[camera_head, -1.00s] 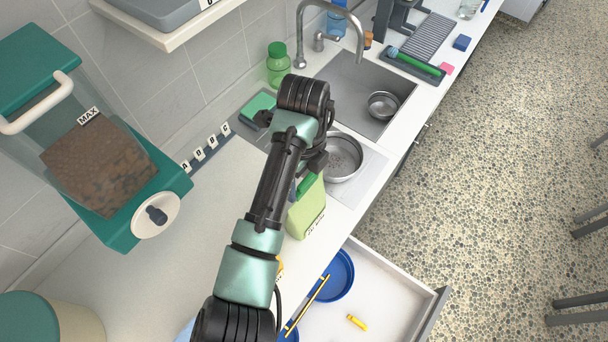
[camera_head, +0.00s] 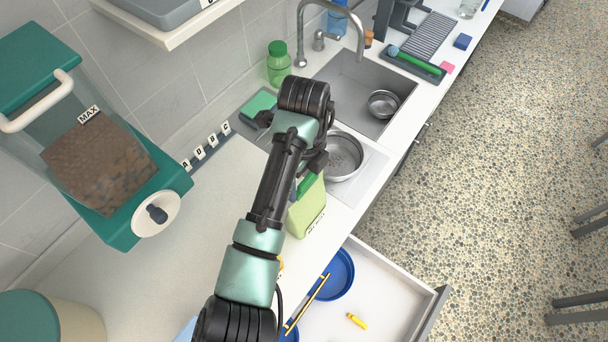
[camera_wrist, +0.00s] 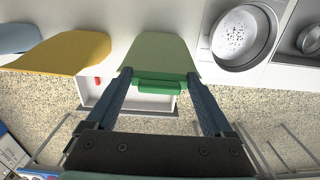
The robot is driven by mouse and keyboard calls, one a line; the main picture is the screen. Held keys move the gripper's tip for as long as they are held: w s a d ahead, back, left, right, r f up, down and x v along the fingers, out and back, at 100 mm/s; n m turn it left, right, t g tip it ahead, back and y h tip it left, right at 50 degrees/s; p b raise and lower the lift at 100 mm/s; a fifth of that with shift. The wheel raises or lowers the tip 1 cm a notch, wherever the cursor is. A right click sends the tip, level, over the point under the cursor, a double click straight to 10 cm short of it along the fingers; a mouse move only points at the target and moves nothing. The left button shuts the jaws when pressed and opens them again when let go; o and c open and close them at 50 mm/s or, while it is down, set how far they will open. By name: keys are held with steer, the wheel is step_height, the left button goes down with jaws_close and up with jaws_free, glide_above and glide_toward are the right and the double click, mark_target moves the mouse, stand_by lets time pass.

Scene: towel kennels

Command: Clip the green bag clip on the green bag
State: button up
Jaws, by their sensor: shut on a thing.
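The light green bag (camera_head: 307,211) stands on the counter near its front edge, left of the sink area. It also shows in the wrist view (camera_wrist: 160,52) just beyond the fingertips. My gripper (camera_wrist: 160,82) is shut on the green bag clip (camera_wrist: 158,88), which lies crosswise between the two fingers. The clip (camera_head: 306,184) shows at the top of the bag in the head view, partly behind my arm. In the wrist view the clip overlaps the bag's edge; I cannot tell whether it grips the bag.
A steel bowl (camera_head: 344,157) stands right of the bag. An open drawer (camera_head: 385,290) below holds a blue bowl (camera_head: 338,275) and a yellow clip (camera_head: 357,321). A yellow bag (camera_wrist: 68,52) stands left of the green bag in the wrist view. A food dispenser (camera_head: 110,150) stands at left.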

mark_target(305, 187)
steer(key=shift+f, duration=0.35)
steer(key=shift+s+d+f+b, duration=0.1)
steer(key=shift+s+f+b, duration=0.3)
steer(key=shift+f, duration=0.25)
steer(key=shift+s+d+f+b, duration=0.1)
steer(key=shift+s+f+b, duration=0.15)
steer(key=shift+f+b, duration=0.3)
stand_by(1.9)
steer(key=o, duration=1)
steer(key=shift+f, duration=0.1)
steer(key=shift+o, duration=0.2)
steer(key=shift+a, duration=0.1)
steer(key=r+p, duration=0.1)
steer(key=p, duration=0.1)
steer(key=w+r+p, duration=0.1)
steer(key=r, duration=0.1)
steer(key=shift+a+r+p, duration=0.1)
steer(key=shift+p, duration=0.3)
steer(key=shift+w+r+p, duration=0.1)
steer(key=shift+r+p, duration=0.65)
steer(key=shift+r, duration=0.3)
